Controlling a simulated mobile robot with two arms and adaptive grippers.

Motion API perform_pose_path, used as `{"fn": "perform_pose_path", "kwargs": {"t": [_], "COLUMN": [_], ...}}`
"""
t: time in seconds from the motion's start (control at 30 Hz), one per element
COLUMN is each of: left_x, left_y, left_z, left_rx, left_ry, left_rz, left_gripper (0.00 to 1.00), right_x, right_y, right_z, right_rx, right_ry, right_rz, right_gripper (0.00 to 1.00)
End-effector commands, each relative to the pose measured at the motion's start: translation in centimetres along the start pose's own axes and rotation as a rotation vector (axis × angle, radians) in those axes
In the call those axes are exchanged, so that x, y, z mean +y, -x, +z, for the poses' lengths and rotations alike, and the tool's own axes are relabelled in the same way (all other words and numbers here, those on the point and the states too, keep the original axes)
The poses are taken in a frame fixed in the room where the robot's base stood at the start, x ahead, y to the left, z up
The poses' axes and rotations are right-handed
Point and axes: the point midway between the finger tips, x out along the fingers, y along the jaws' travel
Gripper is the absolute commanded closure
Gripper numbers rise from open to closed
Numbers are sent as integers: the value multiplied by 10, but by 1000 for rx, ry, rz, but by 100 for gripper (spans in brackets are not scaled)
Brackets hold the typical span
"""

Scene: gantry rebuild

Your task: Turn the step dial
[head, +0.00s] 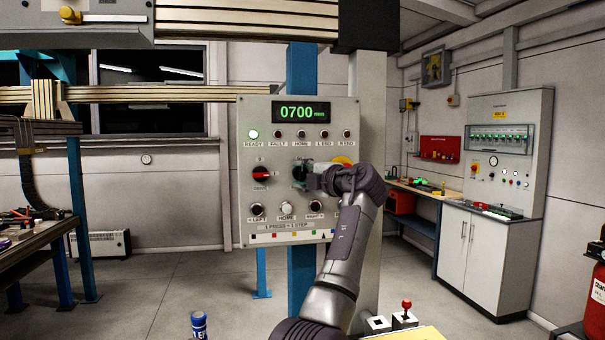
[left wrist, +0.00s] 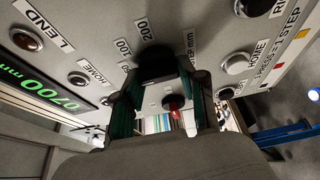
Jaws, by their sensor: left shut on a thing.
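The control panel (head: 244,205) stands upright in front of me, with a green display (head: 301,112) reading 0700 mm. The step dial (left wrist: 154,62) is a dark round knob among the labels 100, 200 and STEP mm in the left wrist view. My left gripper (head: 304,174) is at the panel, with its fingers on either side of the dial, shut on it. Its fingers also show in the left wrist view (left wrist: 165,80). In the head view the gripper mostly hides the dial, and I cannot read its setting. My right gripper is not in view.
A red and black selector knob (head: 261,174) is left of the dial. A yellow part (head: 342,160) shows behind my wrist. A row of push buttons, including HOME (head: 286,208), lies below the dial.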

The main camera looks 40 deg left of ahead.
Motion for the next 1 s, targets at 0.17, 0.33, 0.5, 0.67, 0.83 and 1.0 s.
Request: {"fn": "perform_pose_path", "kwargs": {"t": [0.17, 0.33, 0.5, 0.67, 0.83, 1.0], "left_x": [-2, -2, -2, -1, -1, 0], "left_y": [0, 0, 0, 0, 0, 15], "left_z": [0, 0, 0, 0, 0, 1], "left_rx": [-1, -1, 0, 0, 0, -2], "left_ry": [6, 5, 5, 5, 4, 6], "left_rz": [-7, -6, -6, -4, -3, -1], "left_gripper": [94, 94, 39, 33, 33, 33], "right_x": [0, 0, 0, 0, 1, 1], "right_y": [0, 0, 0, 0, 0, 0], "right_z": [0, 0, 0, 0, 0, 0], "right_rx": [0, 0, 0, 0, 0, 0], "right_ry": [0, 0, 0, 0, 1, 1], "right_rz": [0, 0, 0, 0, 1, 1], "right_gripper": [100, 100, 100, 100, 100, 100]}}
